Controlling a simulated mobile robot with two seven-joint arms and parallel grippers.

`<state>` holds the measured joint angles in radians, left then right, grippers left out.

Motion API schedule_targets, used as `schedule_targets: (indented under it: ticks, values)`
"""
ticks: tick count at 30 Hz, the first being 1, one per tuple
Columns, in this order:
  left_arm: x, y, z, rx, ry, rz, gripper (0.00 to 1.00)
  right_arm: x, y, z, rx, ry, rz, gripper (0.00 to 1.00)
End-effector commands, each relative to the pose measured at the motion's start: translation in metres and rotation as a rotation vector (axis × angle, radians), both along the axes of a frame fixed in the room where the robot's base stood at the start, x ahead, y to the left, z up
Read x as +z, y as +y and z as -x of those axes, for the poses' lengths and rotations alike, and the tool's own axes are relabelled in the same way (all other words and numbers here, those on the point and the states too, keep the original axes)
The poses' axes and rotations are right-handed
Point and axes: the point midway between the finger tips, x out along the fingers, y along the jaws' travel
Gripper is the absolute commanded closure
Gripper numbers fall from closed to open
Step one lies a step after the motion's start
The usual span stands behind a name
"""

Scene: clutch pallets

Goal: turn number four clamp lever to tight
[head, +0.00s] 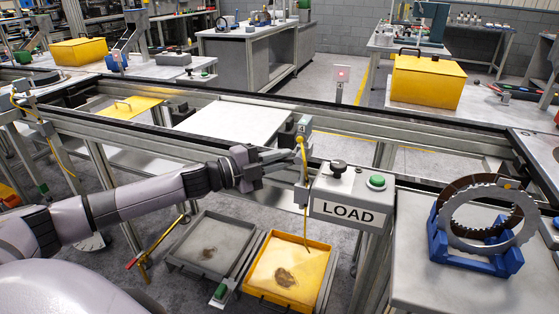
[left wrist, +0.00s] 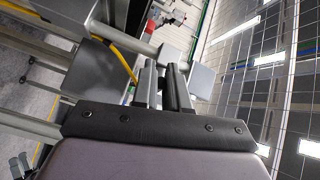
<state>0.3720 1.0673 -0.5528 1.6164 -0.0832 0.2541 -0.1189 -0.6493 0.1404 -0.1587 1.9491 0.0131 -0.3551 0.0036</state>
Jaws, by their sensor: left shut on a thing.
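My left gripper (head: 291,152) reaches in from the left to a small grey clamp unit (head: 304,124) on the rail beside the LOAD box. Its fingers are close together at the unit, shut on the clamp lever, which is mostly hidden by the fingertips. The left wrist view also shows my two fingers (left wrist: 164,70) nearly together, with grey blocks around them and a small red part (left wrist: 139,31) beyond. I cannot read a number on the clamp or tell the lever's exact angle. My right gripper is not in view.
The LOAD box (head: 347,212), with a black knob and a green button, stands just right of my gripper. A yellow cable (head: 305,180) hangs by the clamp. Two trays (head: 327,284) lie below. A blue stand (head: 470,262) holding rings sits on the right table.

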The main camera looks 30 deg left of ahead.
Motion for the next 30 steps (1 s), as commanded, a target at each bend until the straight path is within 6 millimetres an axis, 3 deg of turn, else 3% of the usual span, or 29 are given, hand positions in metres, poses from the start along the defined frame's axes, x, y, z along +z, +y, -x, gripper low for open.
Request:
schedule_targets:
  ticks: [16, 30]
  values:
    - [-0.024, -0.010, -0.001, -0.005, -0.098, 0.409, 1.00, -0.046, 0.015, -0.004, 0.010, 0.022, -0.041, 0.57]
    - [-0.034, -0.024, -0.005, -0.004, -0.203, 0.841, 1.00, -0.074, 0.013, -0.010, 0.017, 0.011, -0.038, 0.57]
